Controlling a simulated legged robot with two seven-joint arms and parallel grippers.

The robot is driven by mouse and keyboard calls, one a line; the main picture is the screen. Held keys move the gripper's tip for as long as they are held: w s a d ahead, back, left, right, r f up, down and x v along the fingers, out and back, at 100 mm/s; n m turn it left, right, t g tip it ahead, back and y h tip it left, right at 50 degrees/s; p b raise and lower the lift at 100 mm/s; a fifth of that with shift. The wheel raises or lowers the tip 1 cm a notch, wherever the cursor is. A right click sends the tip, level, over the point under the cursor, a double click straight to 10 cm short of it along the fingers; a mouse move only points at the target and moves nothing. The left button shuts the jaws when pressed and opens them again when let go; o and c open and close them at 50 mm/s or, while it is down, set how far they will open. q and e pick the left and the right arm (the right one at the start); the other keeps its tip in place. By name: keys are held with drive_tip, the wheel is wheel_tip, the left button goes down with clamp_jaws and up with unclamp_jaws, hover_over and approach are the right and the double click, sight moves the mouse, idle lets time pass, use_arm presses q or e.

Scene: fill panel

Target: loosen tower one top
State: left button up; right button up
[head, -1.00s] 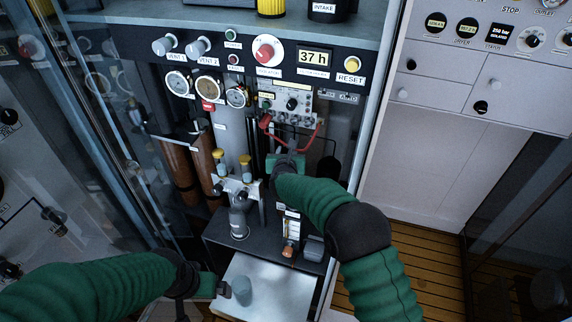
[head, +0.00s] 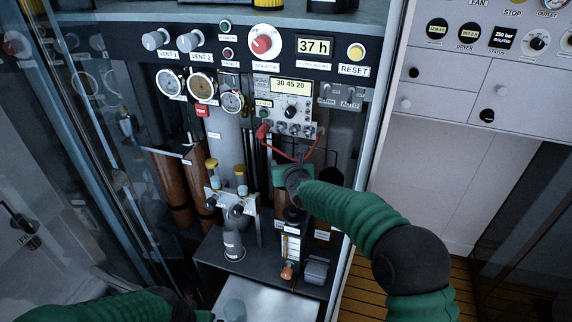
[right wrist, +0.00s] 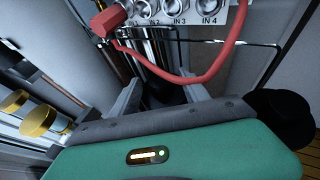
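My right gripper (head: 291,178) is inside the open cabinet, below the red hose. In the right wrist view, its two grey fingers (right wrist: 160,96) stand apart on either side of a dark upright cylinder (right wrist: 165,92). I cannot tell whether they touch it. No label shows which part is the tower one top. The dark cylinder is mostly hidden behind the gripper in the head view.
A red hose (right wrist: 180,76) loops just above the right gripper from the IN ports. Yellow-capped sight tubes (head: 241,180) stand to its left, and a silver cylinder (head: 233,240) stands below them. The cabinet's right edge (head: 372,140) is close to my right arm.

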drive_tip(key=shift+r, duration=0.1)
drive_tip(key=b+v, duration=0.2)
drive_tip(key=v, duration=1.4)
drive_tip(key=shift+s, duration=0.35)
